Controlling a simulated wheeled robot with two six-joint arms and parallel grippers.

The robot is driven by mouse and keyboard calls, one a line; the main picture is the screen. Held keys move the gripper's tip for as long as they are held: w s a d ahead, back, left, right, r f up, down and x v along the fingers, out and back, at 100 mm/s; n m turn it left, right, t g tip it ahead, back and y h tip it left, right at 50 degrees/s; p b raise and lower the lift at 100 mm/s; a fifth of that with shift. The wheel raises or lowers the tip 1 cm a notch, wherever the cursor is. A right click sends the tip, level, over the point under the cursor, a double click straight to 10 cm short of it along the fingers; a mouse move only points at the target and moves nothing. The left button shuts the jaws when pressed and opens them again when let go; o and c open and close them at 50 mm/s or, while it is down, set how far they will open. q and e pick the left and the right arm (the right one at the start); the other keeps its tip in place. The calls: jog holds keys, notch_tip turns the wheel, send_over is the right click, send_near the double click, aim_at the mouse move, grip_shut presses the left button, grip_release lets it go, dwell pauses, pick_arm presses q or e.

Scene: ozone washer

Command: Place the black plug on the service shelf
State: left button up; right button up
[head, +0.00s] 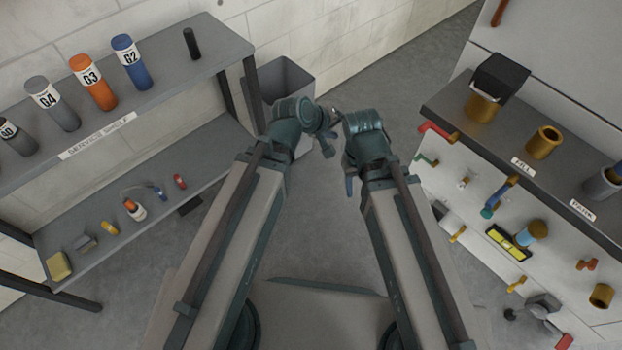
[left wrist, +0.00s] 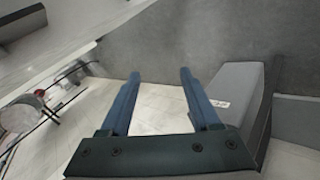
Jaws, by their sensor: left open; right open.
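A slim black cylinder, which looks like the black plug (head: 191,43), stands upright on the right end of the upper service shelf (head: 165,85) in the head view. No gripper touches it. My left gripper (head: 329,132) is near the middle of the head view, well to the right of the shelf. In the left wrist view its two blue fingers (left wrist: 158,78) are apart with nothing between them. My right gripper (head: 349,182) hangs close beside it, open, its fingers partly hidden by its own wrist. I see nothing held in it.
Labelled bottles, including orange G3 (head: 92,83) and blue G2 (head: 131,63), line the service shelf. Small parts lie on the lower shelf (head: 140,180). A grey bin (head: 287,80) stands behind my left wrist. A panel with a ledge (head: 560,165), fittings and valves stands right. Open floor lies between.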

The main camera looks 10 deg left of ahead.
pick_arm(q)
jog(key=s+a+f+m+g+y, duration=0.3)
jog(key=s+m, duration=0.1)
jog(key=s, duration=0.3)
jog(key=s+a+f+m+g+y, duration=0.3)
jog(key=s+m+g+y, duration=0.1)
jog(key=s+m, duration=0.1)
jog(key=shift+s, duration=0.85)
jog(key=shift+r, duration=0.15)
notch_tip(320, 180, up, 28)
jog(key=p, duration=2.8)
jog(key=shift+f, duration=0.2)
jog(key=shift+d, duration=0.1)
